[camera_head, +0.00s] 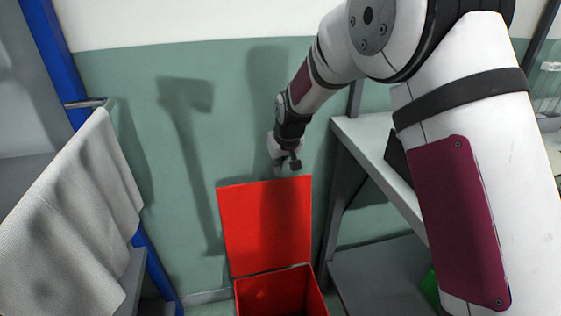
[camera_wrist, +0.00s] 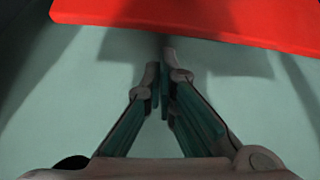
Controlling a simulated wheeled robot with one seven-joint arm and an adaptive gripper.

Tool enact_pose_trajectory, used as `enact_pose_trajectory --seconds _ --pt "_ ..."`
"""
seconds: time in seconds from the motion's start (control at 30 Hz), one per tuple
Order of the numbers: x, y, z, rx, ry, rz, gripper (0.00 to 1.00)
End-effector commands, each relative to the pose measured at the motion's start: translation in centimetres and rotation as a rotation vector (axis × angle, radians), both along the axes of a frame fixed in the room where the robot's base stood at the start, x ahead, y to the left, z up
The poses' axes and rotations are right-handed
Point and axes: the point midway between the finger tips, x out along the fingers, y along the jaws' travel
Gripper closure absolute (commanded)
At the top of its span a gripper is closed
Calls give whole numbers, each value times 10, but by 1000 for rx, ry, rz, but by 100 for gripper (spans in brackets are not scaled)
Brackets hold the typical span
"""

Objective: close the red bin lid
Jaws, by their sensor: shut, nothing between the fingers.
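The red bin (camera_head: 283,293) stands low at the bottom centre of the head view, against the wall. Its red lid (camera_head: 266,226) is open and stands upright, hinged at the bin's back edge. My gripper (camera_head: 290,163) is just above the top edge of the lid in the head view. In the wrist view the lid (camera_wrist: 200,18) crosses the top, and my gripper's fingertips (camera_wrist: 162,75) are close together with nothing between them. I cannot tell from these views whether they touch the lid. The bin's lower front is cut off by the frame.
A white cloth (camera_head: 75,215) hangs on a rail at the left, by a blue post (camera_head: 50,45). A grey shelf unit (camera_head: 375,150) stands close to the right of the bin. The green wall (camera_head: 180,190) is behind the lid.

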Motion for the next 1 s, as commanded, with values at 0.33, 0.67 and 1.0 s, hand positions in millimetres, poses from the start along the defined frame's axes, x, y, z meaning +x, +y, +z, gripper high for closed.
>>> enact_pose_trajectory --seconds 0.33,0.67,1.0 --pt "16 6 -38 -1 1 1 100" --pt "18 7 -39 -1 -1 0 100" --pt "10 5 -36 9 -31 1 100"
